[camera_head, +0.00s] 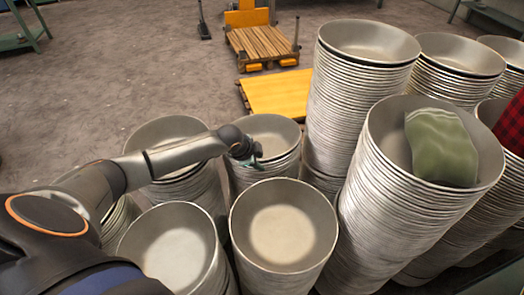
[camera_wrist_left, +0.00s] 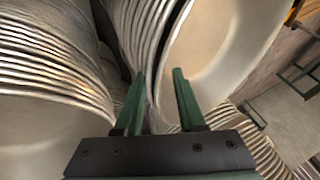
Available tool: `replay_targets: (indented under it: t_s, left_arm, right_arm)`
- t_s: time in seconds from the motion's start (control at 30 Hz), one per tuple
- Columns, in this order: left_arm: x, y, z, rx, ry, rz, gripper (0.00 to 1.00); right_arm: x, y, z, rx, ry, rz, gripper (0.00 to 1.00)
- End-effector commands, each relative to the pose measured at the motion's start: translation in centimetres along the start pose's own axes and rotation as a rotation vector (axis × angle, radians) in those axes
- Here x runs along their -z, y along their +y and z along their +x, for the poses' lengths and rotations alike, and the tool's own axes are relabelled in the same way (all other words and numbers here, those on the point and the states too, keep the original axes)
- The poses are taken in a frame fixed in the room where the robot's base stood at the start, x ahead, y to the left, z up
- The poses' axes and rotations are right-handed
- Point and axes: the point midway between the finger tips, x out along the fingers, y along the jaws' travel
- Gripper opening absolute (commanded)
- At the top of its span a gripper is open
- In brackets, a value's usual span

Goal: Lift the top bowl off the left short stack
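Several short stacks of grey metal bowls stand in the lower left and middle of the head view. My left gripper (camera_head: 250,160) is at the near-left rim of the top bowl (camera_head: 272,132) of a back short stack. In the left wrist view the two green fingers of my left gripper (camera_wrist_left: 159,82) are apart, with the rim of a bowl (camera_wrist_left: 215,60) seen between them. I cannot tell whether either finger touches the metal. The top bowl is still nested on its stack. My right gripper is not in view.
Other short stacks have open top bowls at front left (camera_head: 172,250) and front middle (camera_head: 284,235). Tall stacks (camera_head: 345,90) rise on the right; one holds a green cloth (camera_head: 440,147). A red plaid cloth (camera_head: 514,125) is at the right edge. Floor (camera_head: 110,70) is clear at upper left.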

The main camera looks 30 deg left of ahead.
Motion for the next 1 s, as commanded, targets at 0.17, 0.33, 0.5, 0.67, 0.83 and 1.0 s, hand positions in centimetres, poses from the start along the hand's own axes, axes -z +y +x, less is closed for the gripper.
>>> replay_targets:
  t_s: [0.17,0.33,0.5,0.67,0.83,1.0]
  left_arm:
    - [0.3,0.0,2.8,-0.001,0.0,-0.001,0.39]
    - [0.4,-0.1,3.8,0.0,0.001,0.0,0.39]
    - [0.4,-0.1,3.8,0.0,0.0,0.0,0.39]
    - [0.4,-0.1,3.8,0.0,0.0,0.0,0.28]
    - [0.4,-0.1,3.8,-0.001,0.0,0.0,0.08]
    - [0.4,0.0,3.8,-0.001,0.0,0.001,0.0]
  right_arm:
    - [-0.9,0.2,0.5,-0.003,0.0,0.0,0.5]
    - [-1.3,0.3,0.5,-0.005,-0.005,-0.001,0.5]
    - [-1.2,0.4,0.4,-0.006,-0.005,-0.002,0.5]
    - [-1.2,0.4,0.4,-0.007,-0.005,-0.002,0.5]
    - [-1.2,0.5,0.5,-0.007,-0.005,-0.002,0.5]
    - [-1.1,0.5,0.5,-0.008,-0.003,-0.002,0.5]
